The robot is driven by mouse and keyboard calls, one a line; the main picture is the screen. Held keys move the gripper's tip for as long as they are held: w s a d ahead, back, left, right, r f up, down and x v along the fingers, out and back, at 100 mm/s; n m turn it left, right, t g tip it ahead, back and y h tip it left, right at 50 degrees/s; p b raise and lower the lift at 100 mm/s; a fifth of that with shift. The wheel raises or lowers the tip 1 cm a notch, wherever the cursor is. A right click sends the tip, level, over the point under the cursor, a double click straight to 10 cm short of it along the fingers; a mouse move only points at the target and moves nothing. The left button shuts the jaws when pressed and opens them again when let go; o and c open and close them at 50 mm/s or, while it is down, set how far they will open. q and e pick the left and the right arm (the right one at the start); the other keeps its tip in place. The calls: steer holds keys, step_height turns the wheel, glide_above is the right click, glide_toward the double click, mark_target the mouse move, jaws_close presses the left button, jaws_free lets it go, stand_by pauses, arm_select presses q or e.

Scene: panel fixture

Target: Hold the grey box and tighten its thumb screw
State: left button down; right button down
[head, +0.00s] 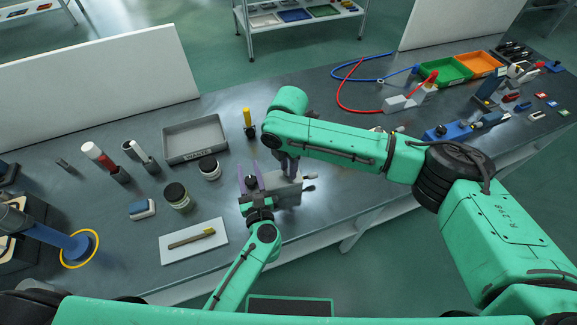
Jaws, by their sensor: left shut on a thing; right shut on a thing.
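The grey box (285,194) sits on the dark bench near its front edge, with small dark fittings on its right side. A round black knob (251,183), seemingly the thumb screw, shows at the box's left end. My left gripper (251,178) reaches up from the front with its purple fingers on either side of this knob, closed on it. My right gripper (288,172) comes down from above and behind and is shut on the grey box; its fingertips are mostly hidden by the box and wrist.
A white mat (184,252) lies at front left. Green (445,71) and orange (480,64) bins stand at far right.

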steer(key=m, duration=0.4)
steer(key=shift+m, duration=0.3)
steer(key=c, duration=0.6)
jaws_free()
steer(key=shift+r, duration=0.1)
step_height(320, 180, up, 12)
